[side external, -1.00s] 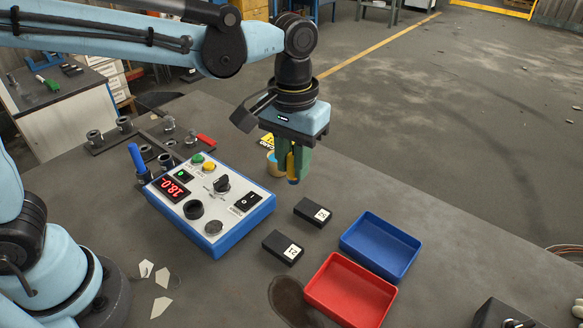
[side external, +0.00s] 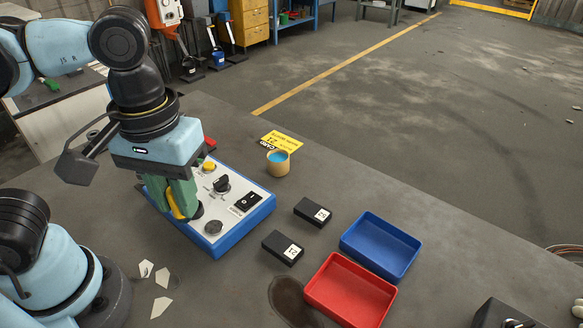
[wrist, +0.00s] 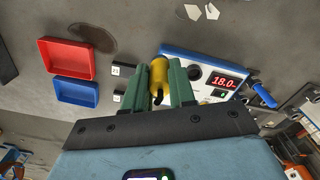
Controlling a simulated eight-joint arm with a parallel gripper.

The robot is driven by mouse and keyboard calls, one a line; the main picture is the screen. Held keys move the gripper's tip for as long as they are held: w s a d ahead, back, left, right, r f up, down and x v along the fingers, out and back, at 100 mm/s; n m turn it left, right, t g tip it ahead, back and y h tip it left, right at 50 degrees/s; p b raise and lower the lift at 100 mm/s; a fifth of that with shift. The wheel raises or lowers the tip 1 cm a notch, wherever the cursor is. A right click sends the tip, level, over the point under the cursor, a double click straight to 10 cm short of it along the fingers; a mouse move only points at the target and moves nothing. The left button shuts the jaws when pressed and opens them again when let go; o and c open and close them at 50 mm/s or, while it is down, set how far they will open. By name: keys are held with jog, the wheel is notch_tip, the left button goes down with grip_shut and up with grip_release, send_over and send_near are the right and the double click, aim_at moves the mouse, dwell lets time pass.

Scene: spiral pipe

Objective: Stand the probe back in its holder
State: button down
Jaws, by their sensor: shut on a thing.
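The probe has a yellow body (side external: 175,204) and is upright between the green fingers of my gripper (side external: 182,211). In the wrist view the yellow probe (wrist: 160,74) sits between both fingers, which are shut on it. A black ring on the control box's top, likely the holder (side external: 197,210), shows just right of the fingertips in the side view. The probe's lower tip is hidden by the fingers, so I cannot tell whether it is in the ring, touching it or above it.
The blue-and-white control box (side external: 240,211) carries a knob, buttons and a switch; its red display (wrist: 226,82) reads 18.0. Two black blocks (side external: 313,212), a blue tray (side external: 381,246) and a red tray (side external: 350,290) lie right. A small cup (side external: 278,164) stands behind.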

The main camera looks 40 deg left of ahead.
jog(key=w+a+f, duration=0.2)
jog(key=a, duration=0.1)
jog(key=w+a+f, duration=0.2)
jog(key=a, duration=0.1)
jog(key=w+a+f, duration=0.2)
jog(key=a+f, duration=0.1)
jog(key=shift+w+a, duration=0.1)
jog(key=shift+a, duration=0.3)
jog(key=shift+f, duration=2.05)
jog(key=shift+f, duration=0.1)
jog(key=c, duration=0.9)
grip_release()
jog(key=shift+c, duration=0.2)
notch_tip(320, 180, up, 12)
jog(key=w+a+f+m+t, duration=0.1)
jog(key=w+f+m+t, duration=0.3)
jog(key=t, duration=0.3)
jog(key=shift+w+f+m, duration=0.3)
jog(key=shift+w+m, duration=0.2)
jog(key=shift+w, duration=0.2)
